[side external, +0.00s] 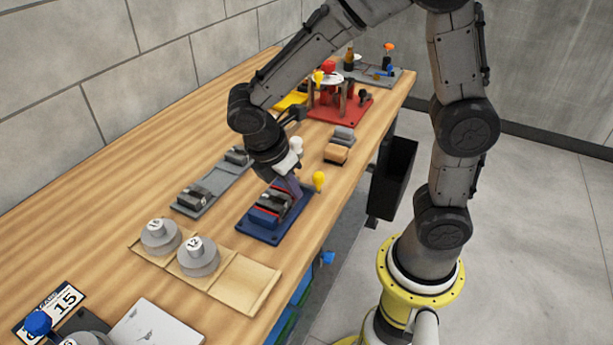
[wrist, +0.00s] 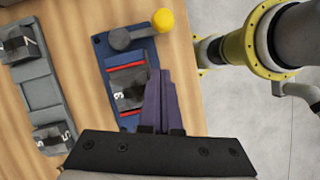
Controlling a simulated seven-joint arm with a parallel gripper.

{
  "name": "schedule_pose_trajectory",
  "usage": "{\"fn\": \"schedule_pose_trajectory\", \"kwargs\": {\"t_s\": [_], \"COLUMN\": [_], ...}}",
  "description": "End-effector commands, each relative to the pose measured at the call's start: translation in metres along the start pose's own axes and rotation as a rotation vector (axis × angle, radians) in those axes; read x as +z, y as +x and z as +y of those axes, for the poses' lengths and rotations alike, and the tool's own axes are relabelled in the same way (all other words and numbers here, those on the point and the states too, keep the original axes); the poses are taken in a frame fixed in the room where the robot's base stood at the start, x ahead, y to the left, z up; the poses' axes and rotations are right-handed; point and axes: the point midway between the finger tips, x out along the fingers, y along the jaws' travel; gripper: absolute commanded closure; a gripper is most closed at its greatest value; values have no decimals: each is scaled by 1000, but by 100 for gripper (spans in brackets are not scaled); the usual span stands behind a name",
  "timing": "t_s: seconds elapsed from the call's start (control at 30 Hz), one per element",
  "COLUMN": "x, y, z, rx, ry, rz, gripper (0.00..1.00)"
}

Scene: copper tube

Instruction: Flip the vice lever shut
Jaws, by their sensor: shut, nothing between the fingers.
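The vice (side external: 259,224) has a dark blue base and red-edged jaws, and it sits near the table's front edge. In the wrist view the vice base (wrist: 101,58) lies left of my fingers. Its lever (wrist: 138,32) is a grey arm ending in a yellow knob (wrist: 162,20), which also shows in the side view (side external: 319,179). The lever points to the right, towards the table's edge. My gripper (wrist: 160,73) is shut and empty, with its purple fingers over the vice's right side, short of the lever. In the side view my gripper (side external: 294,192) points down at the vice, hiding part of it.
A grey fixture (side external: 210,190) with dark numbered blocks lies left of the vice. A wooden tray (side external: 247,284) with round weights (side external: 198,255) is in front. A wooden-and-grey block (side external: 337,152) and a red stand (side external: 345,108) are behind. A black bin (side external: 397,172) hangs beside the table.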

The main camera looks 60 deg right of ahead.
Motion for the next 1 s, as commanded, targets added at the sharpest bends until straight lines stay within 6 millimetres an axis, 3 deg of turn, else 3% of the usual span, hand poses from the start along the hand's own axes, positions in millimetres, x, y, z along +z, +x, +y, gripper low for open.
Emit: {"fn": "schedule_pose_trajectory", "kwargs": {"t_s": [0.1, 0.3, 1.0], "x": [19, 34, 40], "y": [5, 11, 13], "z": [0, 1, 0], "rx": [2, 2, 21], "ry": [6, 3, -44], "rz": [2, 2, 0], "gripper": [100, 100, 100]}}
